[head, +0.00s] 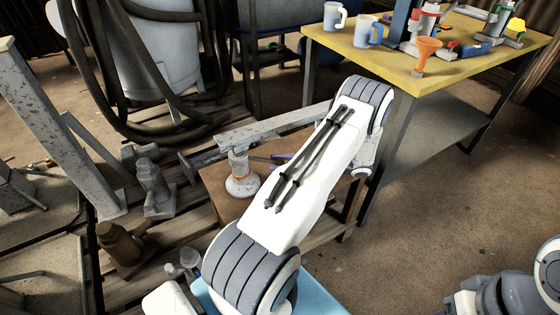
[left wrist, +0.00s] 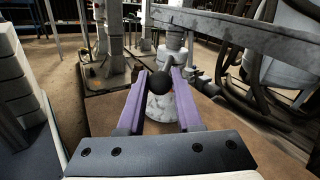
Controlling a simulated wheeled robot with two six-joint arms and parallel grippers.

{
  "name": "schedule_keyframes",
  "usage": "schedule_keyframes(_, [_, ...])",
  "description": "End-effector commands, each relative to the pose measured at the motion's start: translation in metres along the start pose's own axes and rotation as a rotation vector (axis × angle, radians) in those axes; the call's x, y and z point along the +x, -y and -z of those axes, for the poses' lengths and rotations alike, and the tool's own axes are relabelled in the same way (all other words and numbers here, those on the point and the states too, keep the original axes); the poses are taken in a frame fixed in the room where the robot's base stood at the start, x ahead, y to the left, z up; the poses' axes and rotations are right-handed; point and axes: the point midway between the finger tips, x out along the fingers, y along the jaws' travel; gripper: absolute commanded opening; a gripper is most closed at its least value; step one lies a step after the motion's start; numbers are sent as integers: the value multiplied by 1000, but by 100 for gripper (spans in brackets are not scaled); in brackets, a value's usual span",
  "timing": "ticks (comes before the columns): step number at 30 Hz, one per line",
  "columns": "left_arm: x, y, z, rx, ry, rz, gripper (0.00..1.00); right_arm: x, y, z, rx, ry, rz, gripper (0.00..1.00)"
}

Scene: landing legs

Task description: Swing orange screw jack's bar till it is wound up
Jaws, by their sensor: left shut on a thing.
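The screw jack (head: 240,183) is a pale grey, worn jack with an orange band near its base. It stands upright on a brown board, its top under a long grey beam (head: 275,128). In the left wrist view, its pale body (left wrist: 158,106) stands beyond my fingers. My left gripper (head: 280,158) reaches in from the right of the jack, largely hidden by my own arm. In the left wrist view, its purple fingers (left wrist: 160,78) are shut on the dark round end of the jack's bar (left wrist: 161,84). The rest of the bar is mostly hidden.
A grey jack (head: 155,190) and a brown jack (head: 122,247) stand on the slatted pallet to the left. A slanted grey leg (head: 60,125) rises there. A yellow-topped table (head: 450,62) holds mugs and a funnel at the right. Open floor lies below it.

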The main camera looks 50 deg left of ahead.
Motion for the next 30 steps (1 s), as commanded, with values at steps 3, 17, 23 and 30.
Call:
schedule_keyframes(3, [-1, 1, 1, -3, -1, -9, 0, 0, 0, 0, 0, 0, 0, 50])
schedule_keyframes(17, [-1, 1, 0, -4, -1, -10, 57, 0, 0, 0, 0, 0, 0, 50])
schedule_keyframes(23, [-2, 1, 0, -3, 0, -10, 64, 0, 0, 0, 0, 0, 0, 50])
schedule_keyframes(30, [-9, 1, 0, -3, 1, -9, 64, 0, 0, 0, 0, 0, 0, 50])
